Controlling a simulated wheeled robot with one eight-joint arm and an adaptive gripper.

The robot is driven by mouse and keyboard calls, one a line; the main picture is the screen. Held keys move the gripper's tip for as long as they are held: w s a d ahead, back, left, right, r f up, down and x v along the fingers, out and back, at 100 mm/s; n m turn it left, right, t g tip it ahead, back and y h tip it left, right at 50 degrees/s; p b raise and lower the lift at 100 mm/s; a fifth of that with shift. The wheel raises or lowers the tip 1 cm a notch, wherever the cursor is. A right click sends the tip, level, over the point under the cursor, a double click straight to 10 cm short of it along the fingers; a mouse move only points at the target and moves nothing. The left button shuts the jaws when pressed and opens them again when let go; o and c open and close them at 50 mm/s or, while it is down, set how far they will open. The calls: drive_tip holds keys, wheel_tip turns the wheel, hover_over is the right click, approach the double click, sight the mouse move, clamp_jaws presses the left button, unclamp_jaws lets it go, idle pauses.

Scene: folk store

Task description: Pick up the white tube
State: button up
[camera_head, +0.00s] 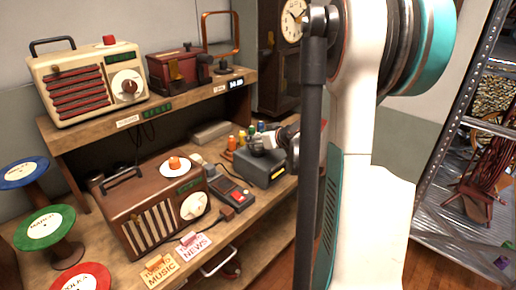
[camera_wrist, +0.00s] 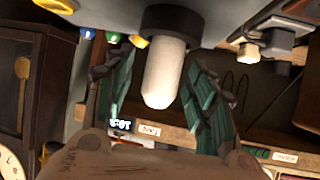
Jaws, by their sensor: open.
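The white tube (camera_wrist: 164,74) shows in the wrist view, with one end in a black round socket (camera_wrist: 178,22) on a grey surface. Its blunt free end points toward my gripper's palm. My gripper (camera_wrist: 158,84) is open, with one teal-padded finger on each side of the tube. Gaps show between the tube and both pads, so it is not clamped. In the head view my gripper (camera_head: 289,138) is at the grey device (camera_head: 263,170) on the lower shelf, partly hidden by my arm. I cannot make out the tube there.
Several coloured bulbs stand behind the device, including an orange one (camera_head: 232,144). A brown radio (camera_head: 150,208) and a handheld unit (camera_head: 232,190) stand to its left. The upper shelf (camera_head: 160,105) overhangs at the left. A clock (camera_head: 291,22) stands behind.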

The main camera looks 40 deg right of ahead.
drive_tip(key=c, duration=0.9)
drive_tip(key=shift+r, duration=0.15)
